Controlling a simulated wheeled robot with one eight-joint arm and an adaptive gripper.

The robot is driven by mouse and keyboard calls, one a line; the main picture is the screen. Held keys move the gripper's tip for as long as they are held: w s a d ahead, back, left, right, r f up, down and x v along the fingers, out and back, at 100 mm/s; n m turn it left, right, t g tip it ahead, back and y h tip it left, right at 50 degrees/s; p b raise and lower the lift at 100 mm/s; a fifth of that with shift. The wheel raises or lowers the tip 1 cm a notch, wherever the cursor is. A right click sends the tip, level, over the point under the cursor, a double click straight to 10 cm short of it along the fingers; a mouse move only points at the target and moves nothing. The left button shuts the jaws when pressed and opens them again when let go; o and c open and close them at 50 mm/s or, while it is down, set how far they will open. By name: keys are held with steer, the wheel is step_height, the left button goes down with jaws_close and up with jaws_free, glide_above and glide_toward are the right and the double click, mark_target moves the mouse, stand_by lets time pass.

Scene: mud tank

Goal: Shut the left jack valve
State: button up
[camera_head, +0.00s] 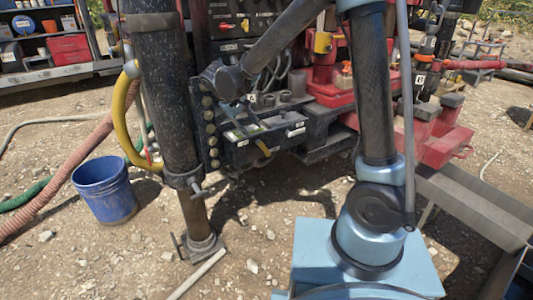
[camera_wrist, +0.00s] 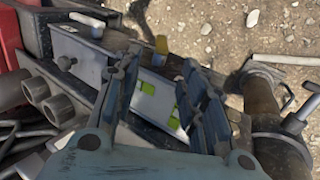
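A dark valve box with white labels (camera_head: 265,150) hangs on the rig beside the thick black jack leg (camera_head: 168,95). A small yellow handle (camera_head: 263,148) sticks out at its front; it also shows in the wrist view (camera_wrist: 161,45). I cannot tell for certain which part is the left jack valve. My gripper (camera_head: 247,126) is over the box. In the wrist view my gripper (camera_wrist: 160,62) has its two fingers apart with nothing between them, over the pale box top with green marks. The yellow handle appears just beyond the fingertips; contact cannot be told.
A T-handle (camera_wrist: 295,120) sits on the lower jack leg, right of the fingers. A blue bucket (camera_head: 105,190), a yellow hose (camera_head: 120,115) and a pink hose (camera_head: 62,178) lie left of the leg. Red rig parts (camera_head: 440,145) stand at right.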

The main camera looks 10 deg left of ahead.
mark_target(266, 151)
steer(key=x, duration=1.7)
steer(key=shift+a+f, duration=0.15)
steer(key=shift+f, duration=0.1)
steer(key=shift+c, duration=0.3)
jaws_close()
